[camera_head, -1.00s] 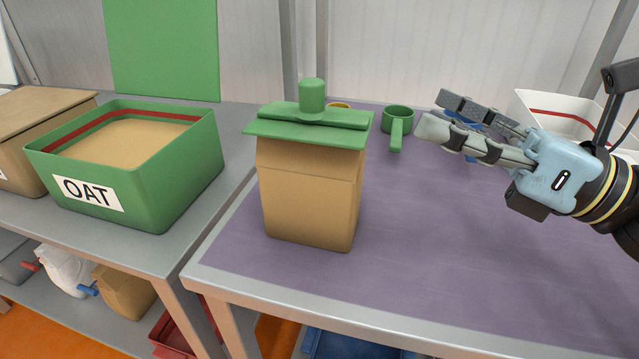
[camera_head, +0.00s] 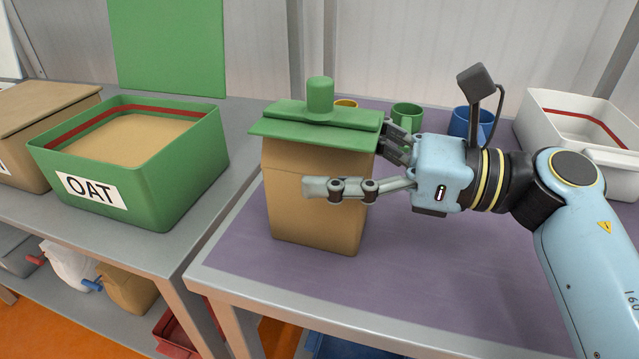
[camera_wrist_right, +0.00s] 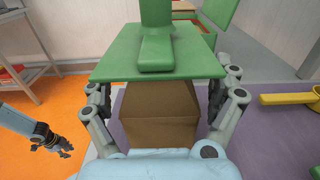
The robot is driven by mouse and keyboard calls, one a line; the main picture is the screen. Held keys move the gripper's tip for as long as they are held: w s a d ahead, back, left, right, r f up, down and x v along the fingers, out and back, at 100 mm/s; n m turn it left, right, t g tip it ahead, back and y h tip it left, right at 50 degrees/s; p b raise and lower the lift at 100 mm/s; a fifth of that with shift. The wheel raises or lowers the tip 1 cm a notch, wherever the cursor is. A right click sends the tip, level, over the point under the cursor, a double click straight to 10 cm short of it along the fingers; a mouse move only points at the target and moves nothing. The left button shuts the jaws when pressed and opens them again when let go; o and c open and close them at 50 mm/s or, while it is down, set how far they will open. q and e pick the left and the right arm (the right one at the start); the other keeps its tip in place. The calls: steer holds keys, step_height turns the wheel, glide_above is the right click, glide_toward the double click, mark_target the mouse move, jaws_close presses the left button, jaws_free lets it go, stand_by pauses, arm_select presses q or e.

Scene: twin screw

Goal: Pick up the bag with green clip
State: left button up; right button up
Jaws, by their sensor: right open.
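The brown paper bag (camera_head: 312,220) stands upright on the purple table top near its front left corner. Its green clip (camera_head: 315,122), a flat plate with a round knob, sits across the top. My right gripper (camera_head: 352,160) is open around the bag just below the clip, one finger in front and the other behind, partly hidden. In the right wrist view the bag (camera_wrist_right: 160,112) is between the two fingers, under the clip (camera_wrist_right: 155,55); contact cannot be told. My left gripper (camera_wrist_right: 52,142) shows small at the left of that view, away from the bag.
A green bin labelled OAT (camera_head: 150,195) stands on the grey table to the left. Behind the bag are a green cup (camera_head: 407,116), a blue mug (camera_head: 470,124) and a yellow cup, partly hidden. A white bin (camera_head: 560,100) stands back right. The front right table is clear.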

steer(key=shift+w+a, duration=0.1)
steer(key=shift+a, duration=0.3)
steer(key=shift+c, duration=0.2)
steer(key=c, duration=1.3)
steer(key=shift+o, duration=0.2)
steer(key=shift+r, duration=0.1)
